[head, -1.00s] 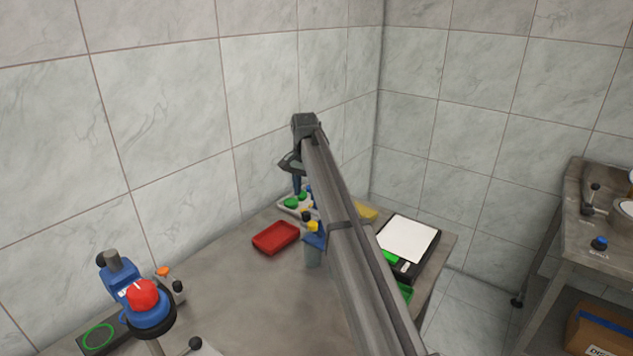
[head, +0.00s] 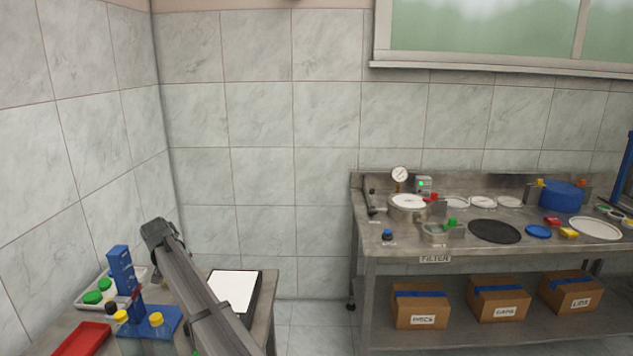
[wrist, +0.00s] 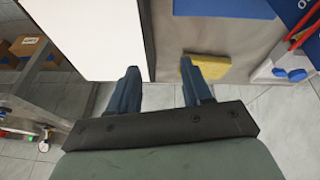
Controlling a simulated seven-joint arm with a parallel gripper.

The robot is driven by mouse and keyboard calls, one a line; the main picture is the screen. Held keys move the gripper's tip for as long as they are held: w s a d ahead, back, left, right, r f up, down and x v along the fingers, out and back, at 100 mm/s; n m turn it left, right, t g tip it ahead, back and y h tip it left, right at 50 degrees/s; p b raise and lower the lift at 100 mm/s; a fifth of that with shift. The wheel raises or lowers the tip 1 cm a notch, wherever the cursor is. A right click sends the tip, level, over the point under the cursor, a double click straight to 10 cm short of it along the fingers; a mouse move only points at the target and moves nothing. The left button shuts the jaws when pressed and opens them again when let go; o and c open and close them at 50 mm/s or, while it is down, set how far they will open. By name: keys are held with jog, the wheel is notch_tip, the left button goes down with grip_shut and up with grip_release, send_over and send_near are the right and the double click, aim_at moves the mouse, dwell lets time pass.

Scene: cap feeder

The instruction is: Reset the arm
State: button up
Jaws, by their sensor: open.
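My gripper shows in the wrist view (wrist: 160,88) with its two blue fingers apart and nothing between them. Its fingers point over the table edge, between the white-topped black device (wrist: 88,38) on the left and a yellow block (wrist: 206,67) on the right. In the head view my arm reaches up from the bottom towards the left corner. Its fingers cannot be made out there. The white-topped device (head: 233,290) lies just right of the arm.
Left of my arm stand a blue upright stand (head: 121,268), a white tray (head: 84,303) with green-capped items, and a red tray (head: 80,340). A steel bench (head: 440,262) with dishes and tools stands at the right, with cardboard boxes (head: 420,310) below. Floor shows between table and bench.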

jog(key=w+d+n+t, duration=0.9)
jog(key=w+d+t, duration=0.2)
jog(key=w+d, duration=1.6)
jog(key=s+d+f+g+h, duration=0.1)
jog(key=s+d+f, duration=0.3)
jog(key=d+f, duration=0.4)
jog(key=s+d+f+g, duration=0.1)
jog(key=s+d+f, duration=0.2)
jog(key=d+f, duration=0.45)
jog(key=s+d+f+m+g+h, duration=0.1)
jog(key=s+d+f+m+g, duration=0.35)
jog(key=s+f, duration=1.1)
jog(key=s+d+f+m+g+h, duration=0.15)
jog(key=s+d+f+g, duration=0.35)
jog(key=s+d+f, duration=0.8)
jog(key=s+f+m+g+y, duration=0.1)
jog(key=s+f+g, duration=0.15)
jog(key=s, duration=0.85)
jog(key=s+f+m+g, duration=0.15)
jog(key=s+f, duration=0.25)
jog(key=s, duration=0.8)
jog(key=s+m+g+y, duration=0.2)
jog(key=s+g, duration=0.4)
jog(key=s, duration=1.8)
jog(key=shift+a+r+y, duration=0.3)
jog(key=shift+a+y, duration=0.15)
jog(key=shift+y, duration=0.1)
